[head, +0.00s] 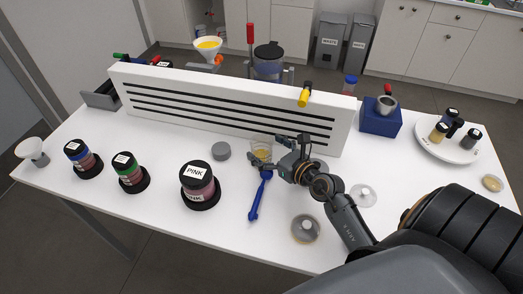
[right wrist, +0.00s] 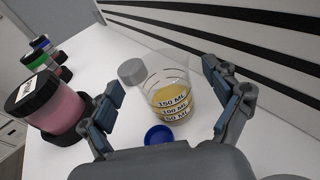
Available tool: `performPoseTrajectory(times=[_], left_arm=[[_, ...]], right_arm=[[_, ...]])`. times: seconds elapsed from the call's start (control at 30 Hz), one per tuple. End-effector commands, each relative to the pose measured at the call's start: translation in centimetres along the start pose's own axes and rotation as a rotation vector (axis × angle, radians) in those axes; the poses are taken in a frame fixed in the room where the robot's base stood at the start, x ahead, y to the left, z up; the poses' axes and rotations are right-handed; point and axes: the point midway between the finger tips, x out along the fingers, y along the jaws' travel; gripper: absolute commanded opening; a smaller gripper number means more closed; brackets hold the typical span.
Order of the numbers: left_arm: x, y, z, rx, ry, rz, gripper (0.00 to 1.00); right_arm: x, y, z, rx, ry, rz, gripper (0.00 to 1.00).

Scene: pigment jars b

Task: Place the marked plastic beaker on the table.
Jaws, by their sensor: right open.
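The marked plastic beaker (right wrist: 170,95) is clear, with black ML marks and yellow contents in its lower part. It stands upright on the white table (head: 110,210), in front of the slotted white panel. In the head view the beaker (head: 262,153) is partly hidden by my right gripper (head: 272,152). In the right wrist view my right gripper (right wrist: 162,82) is open, with one finger on each side of the beaker. Gaps show between the fingers and the beaker. My left gripper is not in view.
A blue scoop (head: 258,196) lies just in front of the beaker. A grey lid (head: 221,151) lies to its left. A pink jar (head: 198,185) and two smaller jars stand further left. The slotted panel (head: 230,105) blocks the back.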

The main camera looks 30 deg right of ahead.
Motion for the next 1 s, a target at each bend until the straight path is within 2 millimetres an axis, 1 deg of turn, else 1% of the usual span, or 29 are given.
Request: performPoseTrajectory(times=[0.03,0.13,0.23,0.4,0.43,0.47,0.5,0.57,0.6,0.67,0.7,0.73,0.77,0.8,1.0], left_arm=[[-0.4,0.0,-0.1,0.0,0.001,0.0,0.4],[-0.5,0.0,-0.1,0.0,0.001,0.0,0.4],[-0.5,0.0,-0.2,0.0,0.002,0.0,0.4],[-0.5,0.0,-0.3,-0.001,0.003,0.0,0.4],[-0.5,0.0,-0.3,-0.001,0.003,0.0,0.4],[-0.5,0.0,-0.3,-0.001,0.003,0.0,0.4],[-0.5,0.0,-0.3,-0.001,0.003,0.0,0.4],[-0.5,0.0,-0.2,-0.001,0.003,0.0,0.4],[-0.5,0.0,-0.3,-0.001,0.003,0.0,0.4],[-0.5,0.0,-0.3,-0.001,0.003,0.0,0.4],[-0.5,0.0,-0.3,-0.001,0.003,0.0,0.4],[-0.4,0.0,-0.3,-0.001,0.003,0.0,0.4],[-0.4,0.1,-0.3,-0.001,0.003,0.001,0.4],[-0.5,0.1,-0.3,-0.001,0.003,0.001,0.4],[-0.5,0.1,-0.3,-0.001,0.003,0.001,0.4]], right_arm=[[0.8,0.0,0.3,0.001,-0.001,0.0,0.89],[1.8,0.0,0.1,0.0,-0.001,-0.001,0.89],[2.2,0.0,0.0,0.0,0.0,-0.001,0.89],[2.2,0.0,0.0,0.0,0.0,-0.001,0.89],[2.2,0.0,0.0,0.0,0.0,-0.001,0.87],[2.2,0.0,0.0,0.0,0.0,-0.001,0.81],[2.2,0.0,0.0,0.0,0.0,-0.001,0.73],[2.2,0.0,0.0,0.0,0.0,-0.001,0.6],[2.2,0.0,0.0,0.0,0.0,-0.001,0.52],[2.2,0.0,0.0,0.0,0.0,-0.001,0.4],[2.2,0.0,0.0,0.0,0.0,-0.001,0.32],[2.2,0.0,0.0,0.0,0.0,-0.001,0.29],[2.2,0.0,0.0,0.001,0.0,-0.001,0.29],[2.2,0.0,0.0,0.0,0.0,-0.001,0.24],[2.2,0.0,0.1,0.001,0.0,-0.001,0.24]])
